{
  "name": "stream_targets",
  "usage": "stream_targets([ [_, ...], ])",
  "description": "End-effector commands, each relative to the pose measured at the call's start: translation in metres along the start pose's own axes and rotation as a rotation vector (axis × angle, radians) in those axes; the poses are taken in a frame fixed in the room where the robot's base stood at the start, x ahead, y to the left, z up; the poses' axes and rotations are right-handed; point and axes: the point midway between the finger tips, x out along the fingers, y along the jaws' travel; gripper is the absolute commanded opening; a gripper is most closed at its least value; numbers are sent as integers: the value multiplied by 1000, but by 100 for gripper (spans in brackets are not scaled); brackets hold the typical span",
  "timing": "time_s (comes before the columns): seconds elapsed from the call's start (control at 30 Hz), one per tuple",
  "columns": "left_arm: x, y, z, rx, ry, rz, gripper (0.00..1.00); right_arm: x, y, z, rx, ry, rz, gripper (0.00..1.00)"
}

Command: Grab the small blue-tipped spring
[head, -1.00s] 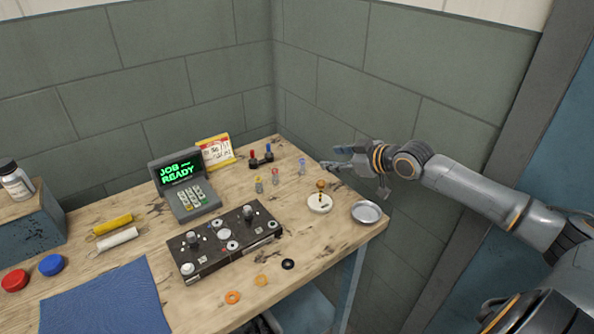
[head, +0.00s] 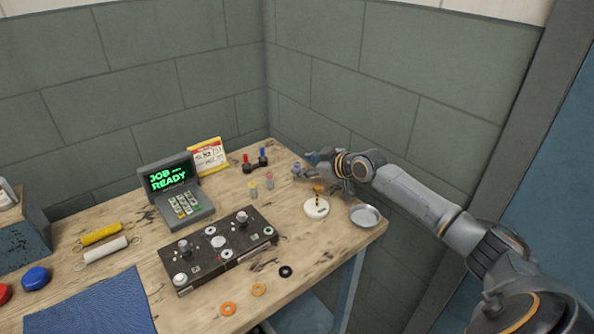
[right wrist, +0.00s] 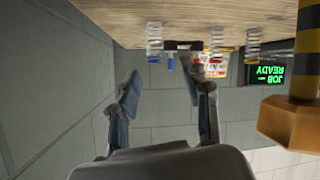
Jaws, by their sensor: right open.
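The small blue-tipped spring (head: 296,170) stands upright near the back right of the workbench, just left of my right gripper's fingertips. In the right wrist view, which is upside down, the spring (right wrist: 154,40) lies ahead of the fingers, between their lines and toward the table. My right gripper (head: 310,161) is low over the table and open. In the right wrist view its two fingers (right wrist: 167,80) are spread with nothing between them. My left gripper is out of view.
Two other small springs, yellow-tipped (head: 253,189) and red-tipped (head: 269,181), stand to the left. A white round base with an amber-topped post (head: 316,208) and a metal dish (head: 365,216) sit close below my right arm. A red-and-blue-knobbed piece (head: 255,162) stands behind.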

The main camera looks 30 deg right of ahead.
Motion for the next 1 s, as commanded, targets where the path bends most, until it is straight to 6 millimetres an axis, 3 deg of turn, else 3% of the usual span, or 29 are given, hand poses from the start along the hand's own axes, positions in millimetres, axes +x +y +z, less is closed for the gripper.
stream_targets([
  [0.4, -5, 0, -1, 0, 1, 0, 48, 47, 4, 8, 4, 1, 0, 48],
  [0.73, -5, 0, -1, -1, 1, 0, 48, 52, 4, 8, 1, -1, 0, 48],
  [0.93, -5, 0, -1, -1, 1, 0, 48, 52, 5, 8, 1, -1, 0, 7],
  [1.0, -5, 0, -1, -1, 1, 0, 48, 52, 4, 9, 1, -1, 0, 1],
])
